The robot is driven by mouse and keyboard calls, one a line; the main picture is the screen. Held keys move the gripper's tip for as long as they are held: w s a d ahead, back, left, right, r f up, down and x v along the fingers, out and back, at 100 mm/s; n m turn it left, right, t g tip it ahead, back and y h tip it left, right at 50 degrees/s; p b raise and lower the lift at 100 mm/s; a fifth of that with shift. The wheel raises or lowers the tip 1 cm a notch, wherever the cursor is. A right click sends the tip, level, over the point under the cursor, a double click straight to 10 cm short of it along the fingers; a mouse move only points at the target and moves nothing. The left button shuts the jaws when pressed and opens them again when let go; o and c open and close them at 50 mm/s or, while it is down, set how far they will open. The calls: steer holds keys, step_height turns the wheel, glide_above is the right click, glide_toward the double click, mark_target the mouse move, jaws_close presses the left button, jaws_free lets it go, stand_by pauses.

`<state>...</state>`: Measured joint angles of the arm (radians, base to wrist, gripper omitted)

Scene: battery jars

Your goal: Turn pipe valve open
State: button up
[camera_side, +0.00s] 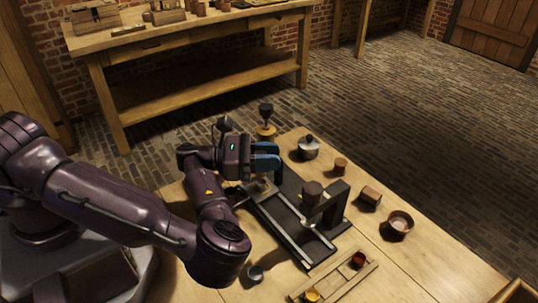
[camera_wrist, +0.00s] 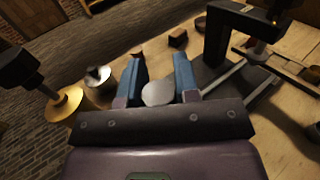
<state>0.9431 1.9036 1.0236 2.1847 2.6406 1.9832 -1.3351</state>
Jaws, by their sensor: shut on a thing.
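My gripper (camera_side: 268,157) has blue fingers and is over the back left end of a dark rig (camera_side: 279,236) on the wooden table. In the wrist view my gripper (camera_wrist: 158,72) has a pale grey rounded piece (camera_wrist: 158,94) between its fingers, and it is shut on it. I cannot tell whether this piece is the pipe valve; its underside is hidden. The rig carries pale metal rods, and a dark upright bracket (camera_side: 337,203) stands at its right. A dark brown knob-like part (camera_side: 312,190) is beside the bracket.
A lidded metal pot (camera_side: 308,149) and a brass-based stand (camera_side: 266,131) are behind my gripper. A small brown cup (camera_side: 340,166), a brown block (camera_side: 370,196) and a bowl (camera_side: 400,222) stand to the right. A wooden tray (camera_side: 335,287) with small cups is in front.

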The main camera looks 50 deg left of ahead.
stand_by(0.4)
steer(key=o, duration=0.9)
steer(key=shift+o, duration=0.2)
steer(key=shift+n+y, duration=0.4)
